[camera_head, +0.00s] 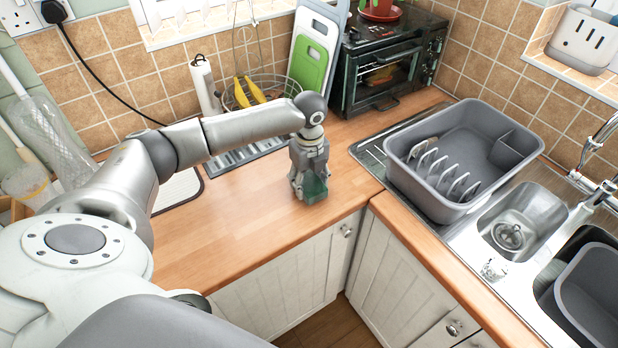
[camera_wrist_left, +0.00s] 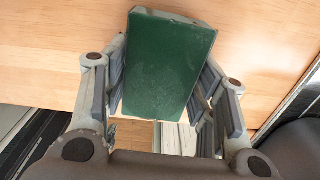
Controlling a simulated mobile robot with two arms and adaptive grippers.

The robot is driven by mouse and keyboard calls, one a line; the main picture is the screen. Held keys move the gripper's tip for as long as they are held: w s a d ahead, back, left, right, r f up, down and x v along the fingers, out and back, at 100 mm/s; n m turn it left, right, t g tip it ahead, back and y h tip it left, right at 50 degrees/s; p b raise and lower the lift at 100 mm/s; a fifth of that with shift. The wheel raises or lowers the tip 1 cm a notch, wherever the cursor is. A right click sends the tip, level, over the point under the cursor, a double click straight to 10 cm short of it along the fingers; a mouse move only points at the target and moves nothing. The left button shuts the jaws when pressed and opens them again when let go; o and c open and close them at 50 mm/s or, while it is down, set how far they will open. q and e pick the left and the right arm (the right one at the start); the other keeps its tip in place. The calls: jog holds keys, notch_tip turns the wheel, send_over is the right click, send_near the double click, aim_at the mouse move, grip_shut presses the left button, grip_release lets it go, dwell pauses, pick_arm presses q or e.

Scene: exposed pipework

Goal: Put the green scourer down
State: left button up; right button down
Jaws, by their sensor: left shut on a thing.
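The green scourer (camera_head: 314,190) is a dark green block between the fingers of my left gripper (camera_head: 309,184), low over the wooden worktop (camera_head: 235,215) near its front edge. In the left wrist view the scourer (camera_wrist_left: 168,62) shows its flat green face, slightly tilted, with the fingers of my left gripper (camera_wrist_left: 164,88) closed along its two sides. I cannot tell whether its underside touches the wood. My right gripper is not in view.
A grey dish rack (camera_head: 462,160) stands on the steel drainer to the right, beside the sink (camera_head: 525,215). A toaster oven (camera_head: 385,65), chopping boards (camera_head: 312,50) and a wire fruit basket (camera_head: 262,90) stand behind. Bare worktop lies left of the gripper.

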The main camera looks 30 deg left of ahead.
pick_arm(q)
jog(key=shift+f, duration=0.2)
jog(key=shift+s+f, duration=0.1)
jog(key=shift+f, duration=0.05)
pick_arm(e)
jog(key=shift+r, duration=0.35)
pick_arm(q)
jog(key=shift+f, duration=0.2)
jog(key=o, duration=1.2)
jog(key=shift+c, duration=0.2)
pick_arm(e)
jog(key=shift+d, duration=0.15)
